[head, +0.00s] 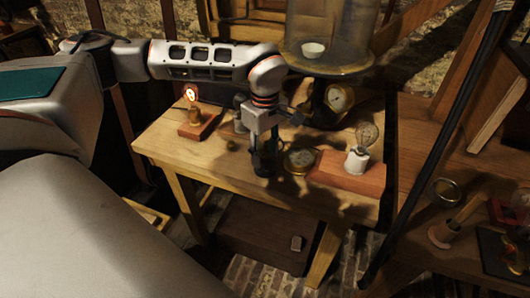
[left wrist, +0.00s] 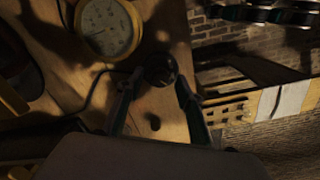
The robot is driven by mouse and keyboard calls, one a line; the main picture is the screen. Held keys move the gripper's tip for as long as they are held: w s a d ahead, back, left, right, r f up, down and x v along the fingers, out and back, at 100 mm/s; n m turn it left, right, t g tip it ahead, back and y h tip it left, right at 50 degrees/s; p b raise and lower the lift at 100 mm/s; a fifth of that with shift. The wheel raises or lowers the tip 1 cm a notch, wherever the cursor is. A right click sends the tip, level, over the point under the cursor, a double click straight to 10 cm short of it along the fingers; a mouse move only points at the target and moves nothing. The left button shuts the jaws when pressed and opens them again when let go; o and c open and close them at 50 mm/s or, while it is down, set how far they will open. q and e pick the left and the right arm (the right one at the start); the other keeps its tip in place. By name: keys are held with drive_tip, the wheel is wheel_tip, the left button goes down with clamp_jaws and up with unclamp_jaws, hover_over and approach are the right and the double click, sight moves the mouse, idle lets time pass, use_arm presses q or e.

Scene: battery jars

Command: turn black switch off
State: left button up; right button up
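A dark round knob (left wrist: 160,69), which looks like the black switch, sits on the wooden table near its edge in the left wrist view. My left gripper (left wrist: 157,88) is open, with one finger on each side of the knob; I cannot tell whether they touch it. In the head view my left gripper (head: 264,163) points down over the front edge of the table (head: 165,148) and hides the switch. A small bulb (head: 191,94) glows on a red base (head: 199,126) at the table's left. My right gripper is out of view.
A brass dial (head: 299,160) lies just right of my left gripper. A clear bulb (head: 367,135) in a white socket stands on a reddish block (head: 350,176). A glass jar (head: 330,35) and a round gauge (head: 340,97) stand behind. A dark pole crosses at right.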

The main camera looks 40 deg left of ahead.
use_arm(q)
clamp_jaws()
